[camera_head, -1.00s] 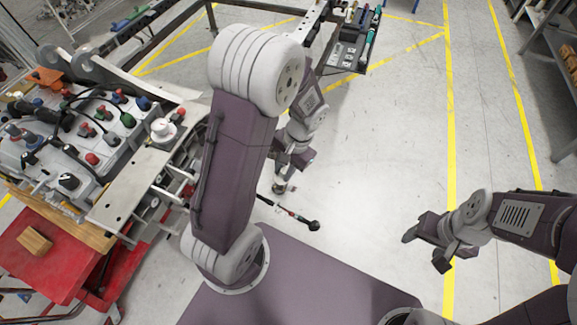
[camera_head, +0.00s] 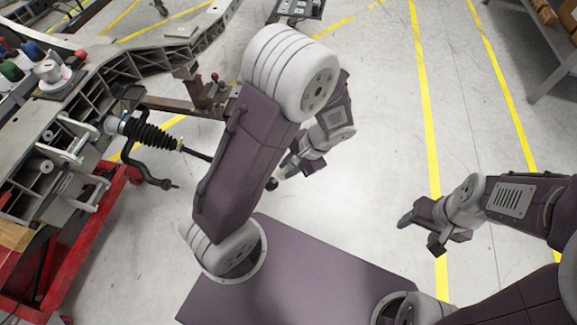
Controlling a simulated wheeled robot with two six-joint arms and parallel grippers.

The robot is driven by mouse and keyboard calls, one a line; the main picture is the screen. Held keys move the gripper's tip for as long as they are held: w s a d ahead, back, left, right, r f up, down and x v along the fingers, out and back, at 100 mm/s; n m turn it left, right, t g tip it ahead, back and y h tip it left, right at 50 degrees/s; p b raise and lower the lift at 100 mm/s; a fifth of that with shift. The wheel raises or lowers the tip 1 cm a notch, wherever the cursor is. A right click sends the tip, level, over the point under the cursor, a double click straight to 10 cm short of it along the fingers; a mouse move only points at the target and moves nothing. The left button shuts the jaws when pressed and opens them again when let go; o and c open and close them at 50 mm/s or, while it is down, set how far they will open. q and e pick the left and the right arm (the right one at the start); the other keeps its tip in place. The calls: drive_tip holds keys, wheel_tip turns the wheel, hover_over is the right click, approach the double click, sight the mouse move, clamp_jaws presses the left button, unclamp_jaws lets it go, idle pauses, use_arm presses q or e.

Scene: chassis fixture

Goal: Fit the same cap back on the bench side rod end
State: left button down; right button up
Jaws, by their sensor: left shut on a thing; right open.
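A thin dark rod (camera_head: 197,155) runs out of a black ribbed boot (camera_head: 150,135) on the chassis and passes behind my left arm. Its dark rod end (camera_head: 271,184) shows just right of that arm. My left gripper (camera_head: 284,173) is beside the rod end, partly hidden by my own arm. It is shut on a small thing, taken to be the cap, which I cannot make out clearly. Whether the cap touches the rod end cannot be told. My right gripper (camera_head: 421,231) is open and empty over the floor at the right.
The chassis frame (camera_head: 95,95) fills the left side, above a red stand (camera_head: 85,235). A curved dark bar (camera_head: 150,175) hangs below the boot. Shelves (camera_head: 548,45) stand at the far right. The floor between is clear, with yellow lines.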

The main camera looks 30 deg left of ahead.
sight(277, 179)
use_arm(q)
drive_tip(key=shift+b+x, duration=1.85)
drive_tip(key=shift+x, duration=0.15)
drive_tip(key=shift+r+p, duration=0.1)
drive_tip(key=shift+p, duration=0.4)
drive_tip(key=shift+b+x, duration=1.7)
drive_tip(key=shift+x, duration=0.35)
drive_tip(key=c, duration=1.2)
unclamp_jaws()
drive_tip(key=shift+o, duration=0.2)
